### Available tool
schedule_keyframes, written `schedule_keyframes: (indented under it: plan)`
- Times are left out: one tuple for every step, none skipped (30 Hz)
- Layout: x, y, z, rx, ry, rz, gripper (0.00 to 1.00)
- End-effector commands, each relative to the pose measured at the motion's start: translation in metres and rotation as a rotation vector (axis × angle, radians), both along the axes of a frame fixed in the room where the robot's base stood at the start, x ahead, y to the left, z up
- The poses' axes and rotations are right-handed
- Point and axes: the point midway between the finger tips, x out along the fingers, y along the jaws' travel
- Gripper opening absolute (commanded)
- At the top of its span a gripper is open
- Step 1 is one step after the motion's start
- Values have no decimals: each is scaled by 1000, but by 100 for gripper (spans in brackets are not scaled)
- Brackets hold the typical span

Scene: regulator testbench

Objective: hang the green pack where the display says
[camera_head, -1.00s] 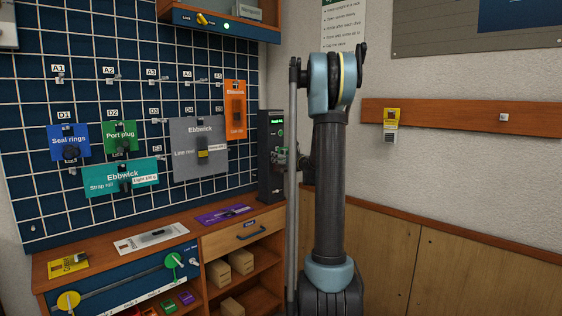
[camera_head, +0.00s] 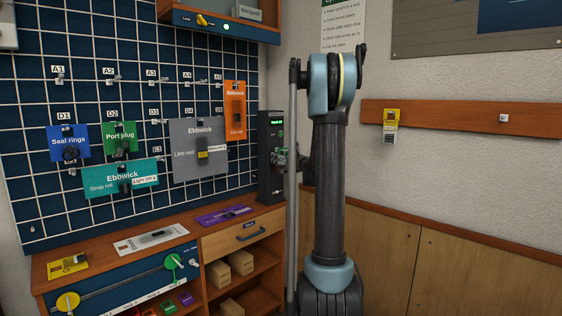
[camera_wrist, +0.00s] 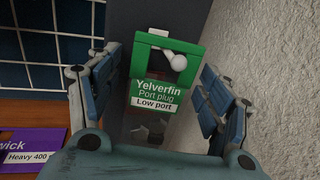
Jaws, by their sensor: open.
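A green pack (camera_wrist: 160,88) with a white label reading "Yelverfin Port plug Low port" is upright in the wrist view. A pale, round-ended peg shows at the opening in its top. My gripper (camera_wrist: 166,95) is open, with one finger on each side of the pack and gaps between. The pack is in front of a dark upright unit (camera_wrist: 125,45). In the head view that unit (camera_head: 269,170) carries a small display (camera_head: 277,121) with green text too small to read. Another green pack (camera_head: 120,137), "Port plug", hangs on the pegboard below D2.
The gridded pegboard (camera_head: 35,200) also holds blue (camera_head: 57,142), teal (camera_head: 100,182), grey (camera_head: 190,135) and orange (camera_head: 235,92) packs. Row A has bare pegs. Yellow, white and purple flat packs lie on the bench. A wall stands close on the right in the wrist view.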

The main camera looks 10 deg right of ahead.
Motion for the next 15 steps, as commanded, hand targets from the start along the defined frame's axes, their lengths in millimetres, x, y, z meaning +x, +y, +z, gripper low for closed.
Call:
schedule_keyframes:
  plan:
    - [0,0,0,0,0,0,72]
    - [0,0,0,0,0,0,72]
    - [0,0,0,0,0,0,72]
    - [0,0,0,0,0,0,72]
    - [-1,0,0,0,0,0,72]
    - [-2,-1,0,0,0,0,72]
    - [-4,-2,0,0,0,-1,72]
    - [-6,-3,0,0,0,-1,72]
    - [-9,-4,0,0,0,-1,72]
    - [-13,-6,0,0,0,-2,72]
    - [-17,-7,0,0,0,-2,72]
    - [-22,-10,0,0,0,-2,72]
    - [-27,-12,0,0,0,-2,72]
    - [-33,-14,0,0,0,-3,72]
    - [-40,-17,0,0,0,-3,72]
